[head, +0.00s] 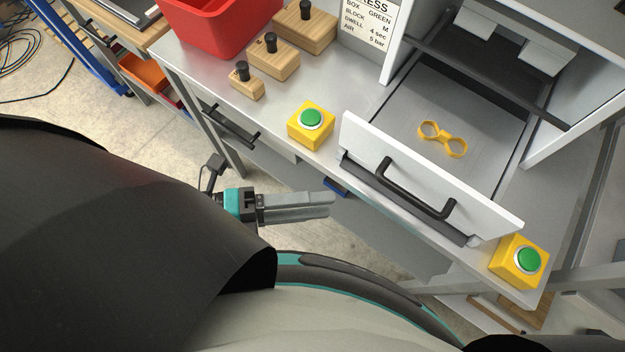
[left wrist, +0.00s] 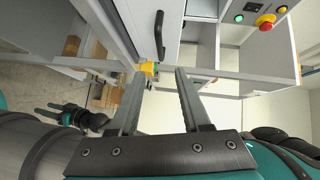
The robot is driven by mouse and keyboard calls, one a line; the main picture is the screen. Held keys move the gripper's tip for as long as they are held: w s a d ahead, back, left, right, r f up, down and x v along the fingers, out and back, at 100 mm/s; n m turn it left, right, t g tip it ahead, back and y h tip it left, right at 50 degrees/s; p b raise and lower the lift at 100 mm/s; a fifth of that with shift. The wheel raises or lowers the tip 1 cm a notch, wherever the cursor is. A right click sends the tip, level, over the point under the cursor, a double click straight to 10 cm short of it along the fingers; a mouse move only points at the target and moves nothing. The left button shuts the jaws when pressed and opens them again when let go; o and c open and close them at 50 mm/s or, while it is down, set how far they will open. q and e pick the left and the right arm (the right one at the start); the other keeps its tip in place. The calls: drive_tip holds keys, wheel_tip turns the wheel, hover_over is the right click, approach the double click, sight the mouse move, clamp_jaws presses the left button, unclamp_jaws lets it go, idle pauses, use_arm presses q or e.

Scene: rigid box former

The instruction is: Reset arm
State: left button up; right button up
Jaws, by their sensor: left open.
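My left gripper (head: 328,204) hangs in the air in front of the bench, left of the drawer, in the head view. In the left wrist view my left gripper (left wrist: 161,75) has its two fingers apart with nothing held between them. A second gripper, my right one (left wrist: 42,107), shows small at the left of the left wrist view; its jaw opening is too small to judge. The drawer (head: 430,190) of the press is pulled out, with a black handle (head: 405,190) on its white front. A yellow figure-eight piece (head: 442,139) lies in the drawer.
Yellow boxes with green buttons stand left (head: 311,122) and right (head: 519,262) of the drawer. Several wooden blocks with black knobs (head: 272,58) and a red bin (head: 215,22) are on the bench (head: 210,75). A red emergency stop (left wrist: 266,21) shows in the left wrist view.

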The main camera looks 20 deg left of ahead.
use_arm(q)
drive_tip(key=shift+f, duration=0.1)
drive_tip(key=w+a+f+n+t+y+b, duration=0.15)
drive_tip(key=a+f+n+y, duration=0.55)
drive_tip(key=f, duration=0.7)
drive_tip(key=w+a+f+n+y, duration=0.3)
drive_tip(key=a+f+n+y, duration=0.2)
drive_tip(key=a+f+n, duration=0.65)
drive_tip(key=s+d+f+n+g+y, duration=0.1)
drive_tip(key=s+d+f+n+g, duration=0.2)
drive_tip(key=s+f, duration=0.6)
drive_tip(key=s+d+f+n+g+y+b, duration=0.1)
drive_tip(key=s+d+f+n+g, duration=0.2)
drive_tip(key=s+f, duration=0.6)
drive_tip(key=shift+s+f+n+g, duration=0.4)
drive_tip(key=shift+f+n+g, duration=0.4)
drive_tip(key=shift+n+g, duration=0.2)
